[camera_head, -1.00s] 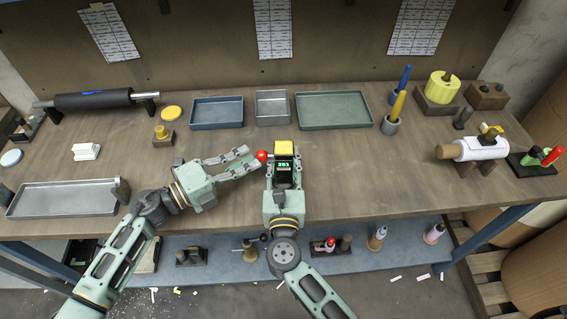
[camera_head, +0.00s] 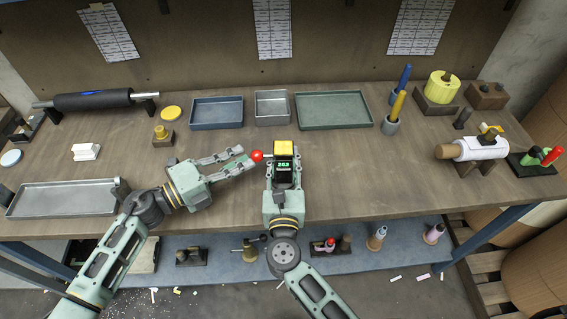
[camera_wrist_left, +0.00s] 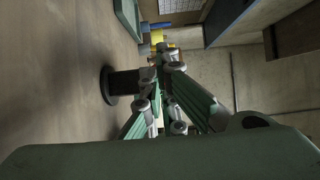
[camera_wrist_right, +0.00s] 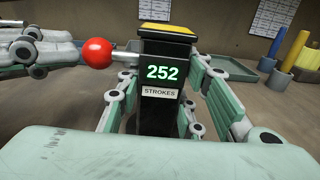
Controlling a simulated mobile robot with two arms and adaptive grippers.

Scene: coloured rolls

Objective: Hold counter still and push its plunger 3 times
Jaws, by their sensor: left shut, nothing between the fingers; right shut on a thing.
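The counter (camera_head: 284,171) is a dark upright box with a yellow top; it stands on the bench. Its green display reads 252 in the right wrist view (camera_wrist_right: 162,72), above a STROKES label. Its plunger, a red ball on a short rod (camera_head: 256,155), sticks out to the left; the ball also shows in the right wrist view (camera_wrist_right: 97,53). My right gripper (camera_head: 284,165) is shut on the counter, one finger on each side. My left gripper (camera_head: 247,157) is shut and empty, its fingertips at the red ball; whether they touch it is unclear.
A blue tray (camera_head: 217,112), a small grey tray (camera_head: 272,106) and a green tray (camera_head: 334,111) lie behind the counter. A brass-topped block (camera_head: 162,136) stands left of it. A long metal tray (camera_head: 66,199) lies at front left.

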